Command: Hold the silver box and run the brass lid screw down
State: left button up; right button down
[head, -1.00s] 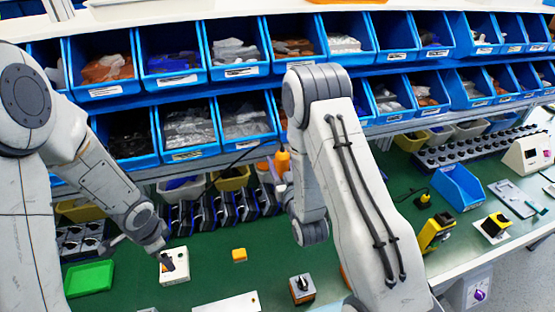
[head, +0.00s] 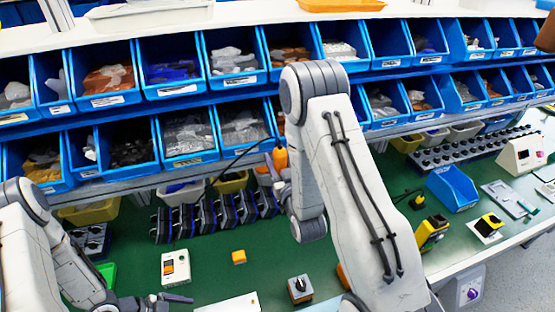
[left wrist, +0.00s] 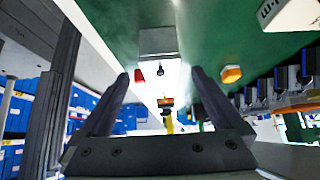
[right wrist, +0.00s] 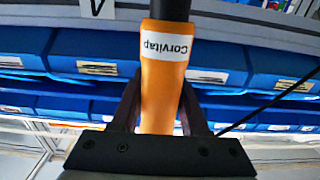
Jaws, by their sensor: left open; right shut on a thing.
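My right gripper (right wrist: 160,100) is shut on the orange driver (right wrist: 165,75) labelled Corvitap; the driver also shows in the head view (head: 280,158), in front of the lower bins. My left gripper (head: 177,299) is open and empty, low over the table near the front; its spread fingers show in the left wrist view (left wrist: 160,78). Between and beyond them is a grey box (left wrist: 158,41), which looks like the silver box, with a small dark upright part by it. In the head view this box is not clear. I cannot make out the brass lid screw for certain.
A white box with an orange button (head: 175,267), a yellow block (head: 239,257) and a grey-orange switch box with a black knob (head: 300,289) stand on the green table. A white plate (head: 228,303) lies at the front edge. Blue bins (head: 240,125) line the back.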

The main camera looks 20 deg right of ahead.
pick_arm(q)
jog(key=b+x, duration=0.3)
jog(key=x, duration=0.1)
jog(key=shift+d+f, duration=0.1)
jog(key=shift+f, duration=0.3)
jog(key=shift+b+x, duration=0.6)
jog(key=shift+x, duration=0.25)
jog(key=shift+d+r, duration=0.1)
dwell(0.3)
jog(key=c, duration=1.3)
grip_shut()
